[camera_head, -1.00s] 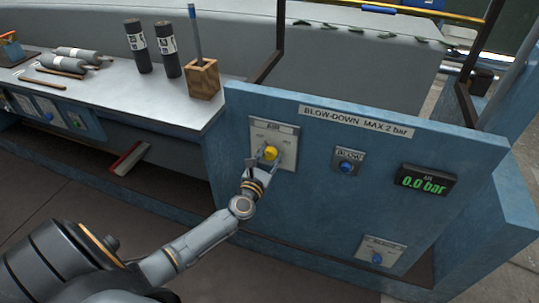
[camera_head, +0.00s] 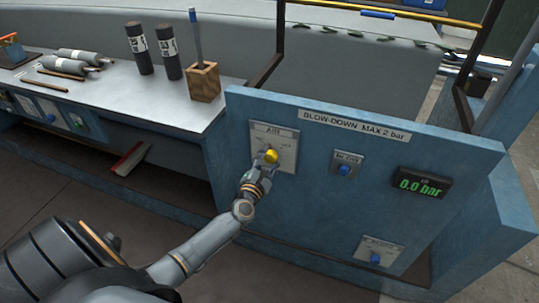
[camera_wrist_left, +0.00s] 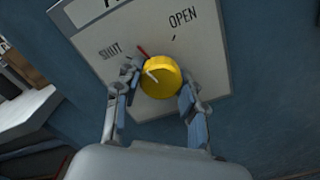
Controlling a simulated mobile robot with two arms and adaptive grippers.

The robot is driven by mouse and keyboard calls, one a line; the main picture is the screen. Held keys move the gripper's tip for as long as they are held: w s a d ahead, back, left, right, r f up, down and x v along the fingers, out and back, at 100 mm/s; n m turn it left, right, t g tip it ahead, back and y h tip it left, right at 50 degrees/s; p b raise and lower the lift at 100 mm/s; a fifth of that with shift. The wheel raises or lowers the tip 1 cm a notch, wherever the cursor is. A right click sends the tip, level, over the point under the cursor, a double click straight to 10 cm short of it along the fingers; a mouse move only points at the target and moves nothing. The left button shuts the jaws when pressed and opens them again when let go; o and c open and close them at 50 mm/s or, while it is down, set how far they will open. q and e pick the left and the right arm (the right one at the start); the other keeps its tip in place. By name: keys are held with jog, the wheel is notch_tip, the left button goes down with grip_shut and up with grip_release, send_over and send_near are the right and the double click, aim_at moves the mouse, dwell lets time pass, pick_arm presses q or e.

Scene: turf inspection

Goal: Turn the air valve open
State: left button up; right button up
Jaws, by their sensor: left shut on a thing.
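The yellow air valve knob (camera_head: 271,157) sits on the AIR plate (camera_head: 288,138) at the left of the blue panel. In the left wrist view the knob (camera_wrist_left: 161,78) is close, with SHUT lettered to its left and OPEN to its upper right. A red pointer by the knob lies between the two words, nearer SHUT. My left gripper (camera_head: 266,170) is at the knob, and its fingers (camera_wrist_left: 157,104) close on it from both sides. The pressure display (camera_head: 423,184) reads 0.0 bar. My right gripper is not in view.
A blow button (camera_head: 345,169) is right of the AIR plate, and another blue control (camera_head: 375,258) is low on the panel. The bench (camera_head: 150,95) at left holds dark cylinders (camera_head: 138,50) and a wooden block holder (camera_head: 204,82).

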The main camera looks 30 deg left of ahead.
pick_arm(q)
jog(key=m, duration=0.2)
jog(key=m+p, duration=0.1)
jog(key=m, duration=0.1)
jog(key=m+p, duration=0.1)
jog(key=m, duration=0.1)
jog(key=shift+a+r, duration=0.2)
jog(key=shift+r, duration=0.1)
jog(key=m+p, duration=0.1)
jog(key=m, duration=0.5)
jog(key=shift+r+p, duration=0.1)
jog(key=shift+p, duration=0.2)
jog(key=shift+a+r, duration=0.1)
jog(key=o, duration=1.1)
jog(key=shift+o, duration=0.2)
jog(key=shift+f, duration=0.2)
jog(key=shift+s+d, duration=0.15)
jog(key=shift+d, duration=0.05)
jog(key=v, duration=1.1)
jog(key=shift+s, duration=0.4)
jog(key=shift+d+r, duration=0.1)
